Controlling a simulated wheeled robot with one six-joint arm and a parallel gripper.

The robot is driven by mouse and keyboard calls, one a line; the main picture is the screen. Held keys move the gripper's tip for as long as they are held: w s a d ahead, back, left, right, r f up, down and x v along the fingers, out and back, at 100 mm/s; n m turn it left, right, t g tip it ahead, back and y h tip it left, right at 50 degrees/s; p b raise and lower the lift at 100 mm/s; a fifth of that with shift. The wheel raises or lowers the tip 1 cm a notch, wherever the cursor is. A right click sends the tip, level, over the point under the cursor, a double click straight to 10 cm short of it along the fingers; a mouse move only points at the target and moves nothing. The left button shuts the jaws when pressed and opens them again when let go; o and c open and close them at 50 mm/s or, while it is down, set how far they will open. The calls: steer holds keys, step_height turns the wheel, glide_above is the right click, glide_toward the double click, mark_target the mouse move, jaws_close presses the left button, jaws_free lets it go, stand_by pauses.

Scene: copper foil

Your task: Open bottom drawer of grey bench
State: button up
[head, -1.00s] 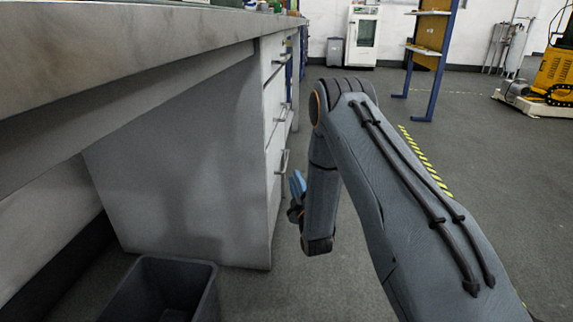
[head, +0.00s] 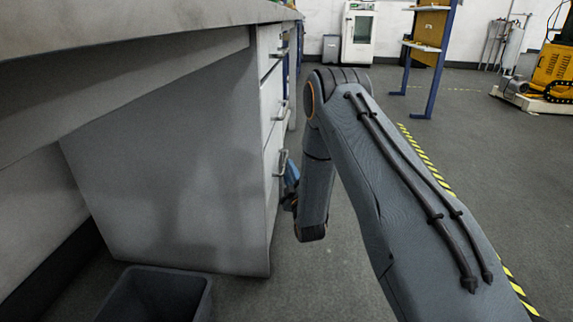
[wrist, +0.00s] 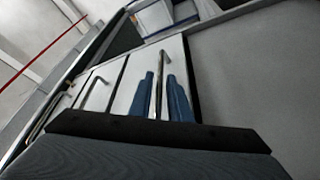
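The grey bench (head: 165,175) fills the left of the head view, with a stack of drawers on its right side. The bottom drawer (head: 272,178) looks closed, and its bar handle (head: 282,162) is beside my gripper (head: 291,176). In the wrist view, my gripper's two blue fingers (wrist: 162,98) are on either side of the bottom drawer's handle (wrist: 158,78). Narrow gaps show between the handle and the fingers, so they look open around it. The bottom drawer's white front (wrist: 178,58) shows behind. The exact fingertip contact is too small to tell in the head view.
A dark bin (head: 158,296) stands on the floor in front of the bench's end. Upper drawers have similar handles (head: 281,111). Open floor (head: 400,130) with a yellow-black stripe lies to the right. A blue-framed shelf (head: 437,70) and white cabinet (head: 358,35) stand farther back.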

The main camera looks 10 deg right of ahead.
steer(key=shift+b+x, duration=0.95)
steer(key=shift+x, duration=1.4)
jaws_close()
steer(key=shift+d, duration=0.15)
steer(key=shift+s, duration=0.1)
